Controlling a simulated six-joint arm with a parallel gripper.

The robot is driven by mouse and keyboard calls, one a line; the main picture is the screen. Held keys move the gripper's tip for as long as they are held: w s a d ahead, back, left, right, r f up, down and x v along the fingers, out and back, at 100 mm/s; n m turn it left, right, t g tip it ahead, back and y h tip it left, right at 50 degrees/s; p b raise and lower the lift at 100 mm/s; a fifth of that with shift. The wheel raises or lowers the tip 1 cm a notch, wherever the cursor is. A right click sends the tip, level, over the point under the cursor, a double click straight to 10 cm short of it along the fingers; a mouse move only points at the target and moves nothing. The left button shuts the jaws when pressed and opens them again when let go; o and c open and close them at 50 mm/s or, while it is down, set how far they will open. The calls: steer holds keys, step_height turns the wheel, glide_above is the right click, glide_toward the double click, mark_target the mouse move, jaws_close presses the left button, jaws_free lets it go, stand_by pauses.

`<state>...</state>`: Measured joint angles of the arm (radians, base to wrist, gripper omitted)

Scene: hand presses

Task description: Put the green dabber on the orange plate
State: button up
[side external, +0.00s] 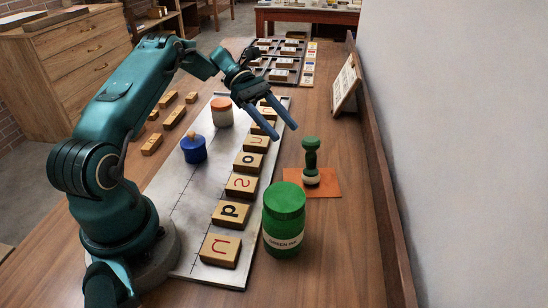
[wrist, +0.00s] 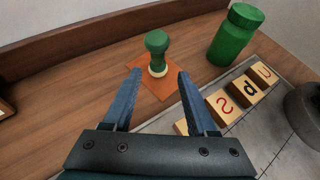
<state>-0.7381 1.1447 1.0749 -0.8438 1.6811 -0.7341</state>
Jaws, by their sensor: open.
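The green dabber (side external: 311,160) stands upright with its pale base on the orange plate (side external: 328,189), near the plate's left part in the side view. In the wrist view the dabber (wrist: 156,50) stands on the orange plate (wrist: 163,92), beyond and between my fingertips. My gripper (side external: 284,131) is open and empty. It hangs above the table, apart from the dabber, to its left in the side view. Its two blue fingers also show in the wrist view (wrist: 160,75).
A green ink jar (side external: 284,218) stands close in front of the plate. A wooden rail (side external: 385,190) edges the table at right.

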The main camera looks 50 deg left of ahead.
steer(key=s+d+r+m+g+y, duration=0.2)
steer(key=s+d+r+m+y, duration=0.5)
steer(key=d+r+m, duration=0.15)
steer(key=s+d+m+t+y, duration=0.1)
steer(key=s+m+t+y, duration=0.4)
steer(key=s+m, duration=0.6)
steer(key=shift+s+d+f+t, duration=0.15)
steer(key=shift+s+d+t, duration=0.15)
steer(key=shift+s+d, duration=0.1)
